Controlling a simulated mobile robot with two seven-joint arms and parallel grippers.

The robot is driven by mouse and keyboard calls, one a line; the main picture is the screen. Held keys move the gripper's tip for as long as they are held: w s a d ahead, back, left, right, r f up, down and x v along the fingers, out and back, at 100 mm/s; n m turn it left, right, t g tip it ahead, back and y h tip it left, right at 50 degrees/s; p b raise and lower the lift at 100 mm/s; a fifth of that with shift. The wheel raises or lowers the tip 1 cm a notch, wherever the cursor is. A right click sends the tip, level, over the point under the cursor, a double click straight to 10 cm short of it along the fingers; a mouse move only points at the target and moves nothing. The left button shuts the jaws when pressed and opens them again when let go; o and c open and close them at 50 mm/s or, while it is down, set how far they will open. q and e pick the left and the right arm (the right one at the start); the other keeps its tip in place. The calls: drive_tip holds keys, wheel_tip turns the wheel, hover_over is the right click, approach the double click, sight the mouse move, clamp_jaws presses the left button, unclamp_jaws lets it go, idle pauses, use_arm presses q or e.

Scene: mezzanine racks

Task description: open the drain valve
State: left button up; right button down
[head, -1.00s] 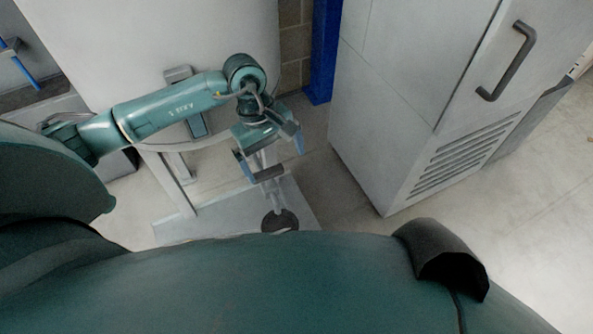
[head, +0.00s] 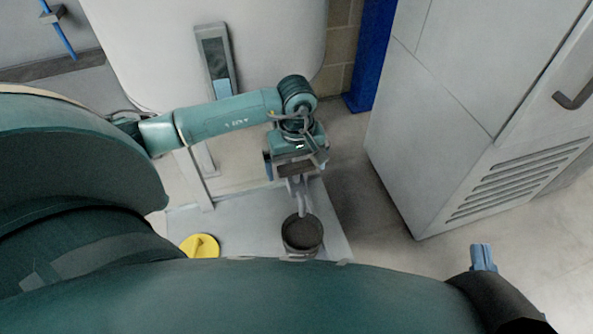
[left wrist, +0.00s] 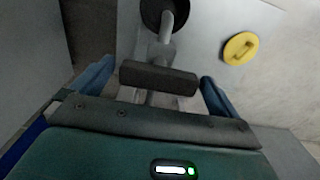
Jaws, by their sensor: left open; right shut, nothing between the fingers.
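A dark bar (left wrist: 158,80), apparently the drain valve's handle, crosses a grey pipe (left wrist: 167,28) in the left wrist view. My left gripper (head: 295,168) is open, with its blue fingers on either side of the bar and a gap at each end. In the head view the gripper hides most of the valve. The grey pipe (head: 303,197) runs down from it to a dark round bucket (head: 302,250), whose edge also shows in the left wrist view (left wrist: 150,14). My right gripper (head: 483,257) is shut and empty at the lower right.
A large white tank (head: 150,60) with a gauge-like strip (head: 215,60) stands behind. A yellow disc (head: 200,246) lies on the pale base plate (head: 250,225). A grey cabinet (head: 430,130) stands at the right, beside a blue post (head: 370,55). Floor shows between them.

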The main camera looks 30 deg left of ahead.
use_arm(q)
drive_tip(key=shift+f, duration=0.4)
drive_tip(key=shift+c, duration=0.2)
drive_tip(key=c, duration=0.9)
